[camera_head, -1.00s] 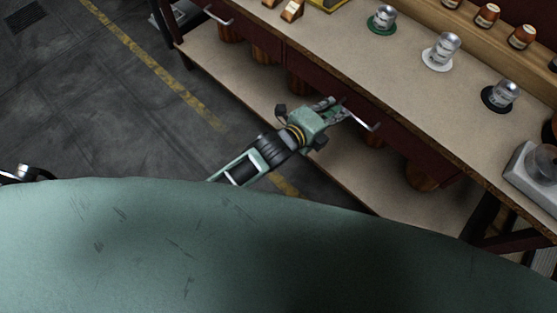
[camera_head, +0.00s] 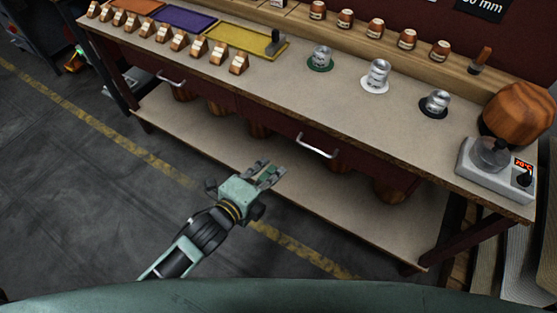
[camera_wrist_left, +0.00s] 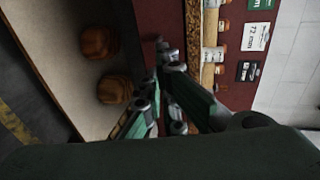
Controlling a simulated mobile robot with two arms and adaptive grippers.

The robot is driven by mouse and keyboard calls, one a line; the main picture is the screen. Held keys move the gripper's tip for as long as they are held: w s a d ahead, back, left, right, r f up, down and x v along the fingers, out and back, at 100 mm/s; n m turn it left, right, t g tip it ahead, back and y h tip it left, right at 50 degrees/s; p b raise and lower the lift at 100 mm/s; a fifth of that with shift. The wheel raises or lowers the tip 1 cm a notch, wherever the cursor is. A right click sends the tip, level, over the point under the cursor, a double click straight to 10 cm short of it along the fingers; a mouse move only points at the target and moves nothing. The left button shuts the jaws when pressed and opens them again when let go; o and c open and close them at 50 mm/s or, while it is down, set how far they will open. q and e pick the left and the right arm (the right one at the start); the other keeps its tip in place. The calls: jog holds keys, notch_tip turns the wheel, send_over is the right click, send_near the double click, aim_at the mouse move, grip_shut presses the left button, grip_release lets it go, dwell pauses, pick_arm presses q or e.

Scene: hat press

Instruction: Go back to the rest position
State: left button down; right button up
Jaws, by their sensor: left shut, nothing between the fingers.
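My left gripper (camera_head: 270,177) is in front of the workbench (camera_head: 240,93), over the lower shelf's front edge in the head view. Its fingers are shut and hold nothing. It is apart from the silver drawer handle (camera_head: 318,150), which lies up and to the right of it in the picture. In the left wrist view the fingers (camera_wrist_left: 167,88) point toward the dark red drawer fronts of the bench. My right gripper is not in view.
The lower shelf (camera_head: 300,190) holds several wooden blocks. Open floor (camera_head: 60,200) lies left of my arm.

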pick_arm(q)
jog(key=s+a+f+n+g+y, duration=0.2)
jog(key=s+a+f+n, duration=0.25)
jog(key=f, duration=0.55)
jog(key=s+a+f+n+g+y, duration=0.1)
jog(key=s+a+f+n+y, duration=0.25)
jog(key=f, duration=0.65)
jog(key=s+a+f+n+g+y, duration=0.1)
jog(key=s+a+f+n+g, duration=0.2)
jog(key=a+f, duration=0.55)
jog(key=s+a+f+n+g, duration=0.1)
jog(key=s+f+n, duration=0.2)
jog(key=s, duration=0.6)
jog(key=s+a+f+n+g+y, duration=0.1)
jog(key=s+f+n+g, duration=0.1)
jog(key=s+f+n, duration=0.2)
jog(key=s+a+f+n+g, duration=0.1)
jog(key=s+f+n, duration=0.3)
jog(key=s+f, duration=0.4)
jog(key=s+g, duration=0.1)
jog(key=s, duration=0.6)
jog(key=shift+a+f, duration=0.3)
jog(key=shift+a, duration=0.1)
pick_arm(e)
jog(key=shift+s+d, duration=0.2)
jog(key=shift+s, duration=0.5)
pick_arm(q)
jog(key=shift+s+y, duration=0.1)
jog(key=shift+y, duration=0.15)
